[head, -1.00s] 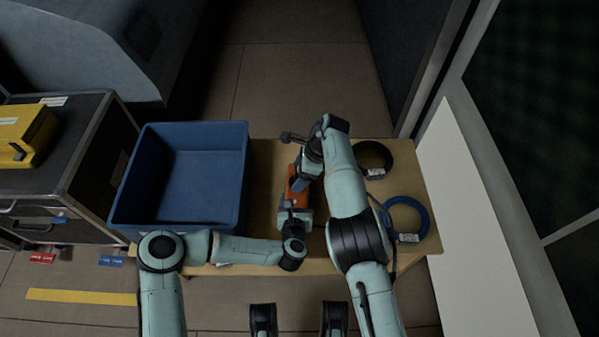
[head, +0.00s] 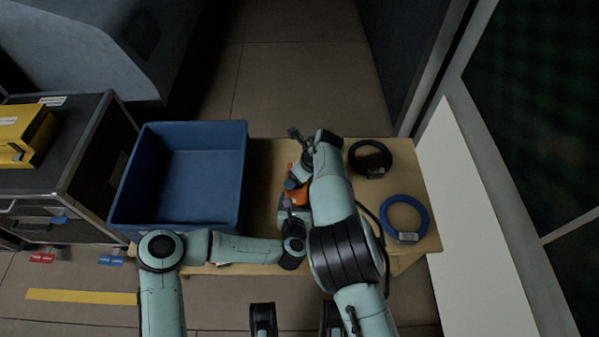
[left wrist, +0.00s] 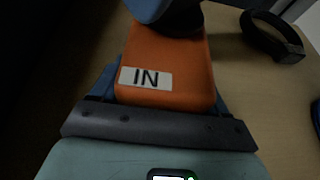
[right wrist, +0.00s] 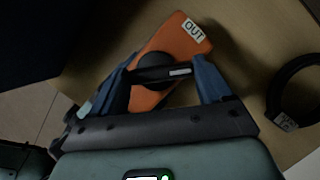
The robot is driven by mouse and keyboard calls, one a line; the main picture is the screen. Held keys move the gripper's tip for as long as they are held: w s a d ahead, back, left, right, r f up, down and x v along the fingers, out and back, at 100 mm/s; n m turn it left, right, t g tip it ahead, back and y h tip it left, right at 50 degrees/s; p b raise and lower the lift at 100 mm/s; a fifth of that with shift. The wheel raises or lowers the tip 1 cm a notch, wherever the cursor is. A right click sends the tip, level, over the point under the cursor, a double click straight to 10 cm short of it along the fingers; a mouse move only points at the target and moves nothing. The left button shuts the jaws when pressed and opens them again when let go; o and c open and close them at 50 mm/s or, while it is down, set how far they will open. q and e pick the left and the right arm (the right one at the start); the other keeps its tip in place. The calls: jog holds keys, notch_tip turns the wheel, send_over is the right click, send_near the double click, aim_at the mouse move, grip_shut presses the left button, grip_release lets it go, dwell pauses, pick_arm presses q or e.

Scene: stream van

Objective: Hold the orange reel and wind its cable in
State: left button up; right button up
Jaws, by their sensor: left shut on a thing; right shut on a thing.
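The orange reel (head: 303,193) is at the middle of the wooden table, partly covered by my arms in the head view. My left gripper (head: 293,208) is shut on its near end; the left wrist view shows the orange body (left wrist: 190,62) with an "IN" label up close. My right gripper (head: 297,182) is over the reel. In the right wrist view its blue fingers stand either side of the dark crank (right wrist: 160,74) on the round black hub, and it is shut on the crank. An "OUT" label shows on the reel (right wrist: 178,40) there. The cable cannot be made out.
A blue crate (head: 240,190) stands left of the reel. A black cable coil (head: 354,160) and a blue cable coil (head: 424,222) lie on the table (head: 265,165) to the right. A yellow case (head: 30,125) sits on the drawer unit at far left. A white panel (head: 470,190) borders the right.

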jog(key=m, duration=0.2)
jog(key=m+h, duration=0.1)
jog(key=shift+s+m+t, duration=0.2)
jog(key=shift+m+t, duration=0.2)
jog(key=m+h, duration=0.1)
jog(key=m, duration=0.2)
jog(key=shift+s+a+t, duration=0.1)
jog(key=shift+t, duration=0.2)
jog(key=m+h, duration=0.1)
jog(key=m, duration=0.3)
jog(key=shift+h, duration=0.4)
jog(key=m, duration=0.2)
jog(key=m+h, duration=0.1)
jog(key=m, duration=0.1)
jog(key=shift+s+a+m+h, duration=0.1)
jog(key=shift+a+m+h, duration=0.1)
jog(key=shift+m+h, duration=0.1)
jog(key=m+g, duration=0.1)
jog(key=m, duration=0.1)
jog(key=m+h, duration=0.1)
jog(key=m, duration=0.2)
jog(key=shift+a+g+h, duration=0.2)
jog(key=shift+g+h, duration=0.1)
jog(key=shift+g, duration=0.1)
jog(key=m+g, duration=0.1)
jog(key=m, duration=0.4)
jog(key=shift+a+g+h, duration=0.15)
jog(key=shift+g+h, duration=0.15)
jog(key=shift+g, duration=0.1)
jog(key=shift+m, duration=0.3)
